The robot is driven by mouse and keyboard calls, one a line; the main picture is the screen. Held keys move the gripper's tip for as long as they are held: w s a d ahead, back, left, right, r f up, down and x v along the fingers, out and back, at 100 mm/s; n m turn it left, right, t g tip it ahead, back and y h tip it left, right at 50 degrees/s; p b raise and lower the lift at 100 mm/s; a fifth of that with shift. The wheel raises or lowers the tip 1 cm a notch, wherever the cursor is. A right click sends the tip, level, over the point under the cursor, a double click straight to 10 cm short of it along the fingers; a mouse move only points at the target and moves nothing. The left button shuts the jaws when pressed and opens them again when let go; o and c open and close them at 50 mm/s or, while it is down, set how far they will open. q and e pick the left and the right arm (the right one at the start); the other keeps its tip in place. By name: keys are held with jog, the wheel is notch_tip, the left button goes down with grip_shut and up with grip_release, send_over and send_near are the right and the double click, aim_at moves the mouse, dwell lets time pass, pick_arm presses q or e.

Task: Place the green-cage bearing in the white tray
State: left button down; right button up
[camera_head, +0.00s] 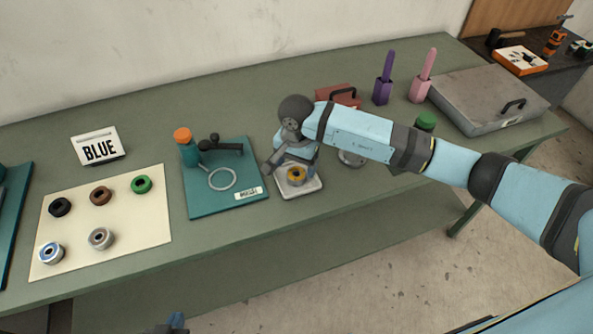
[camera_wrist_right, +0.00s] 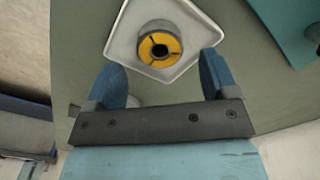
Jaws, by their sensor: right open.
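The green-cage bearing (camera_head: 141,184) lies at the upper right corner of a cream mat (camera_head: 120,255), left of both my right gripper and the tray. The white tray (camera_head: 284,193) holds a yellow-cage bearing (camera_head: 297,178). In the right wrist view, the tray (camera_wrist_right: 126,32) and the yellow-cage bearing (camera_wrist_right: 158,46) lie just beyond the fingertips. My right gripper (camera_wrist_right: 163,62) is open, with nothing between its fingers; its arm partly covers the tray area in the head view. A small part of my left gripper (camera_head: 174,323) shows at the bottom edge; its jaws cannot be made out.
Black (camera_head: 60,207), brown (camera_head: 101,196), blue (camera_head: 50,252) and grey (camera_head: 100,238) bearings share the mat. A teal mat (camera_head: 205,205) with an orange-capped bottle (camera_head: 187,148) lies between mat and tray. A grey case (camera_head: 475,95) is at right.

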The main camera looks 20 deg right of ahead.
aim_at(296, 174)
notch_tip(296, 174, up, 9)
jog(key=b, duration=0.1)
jog(key=shift+f, duration=0.2)
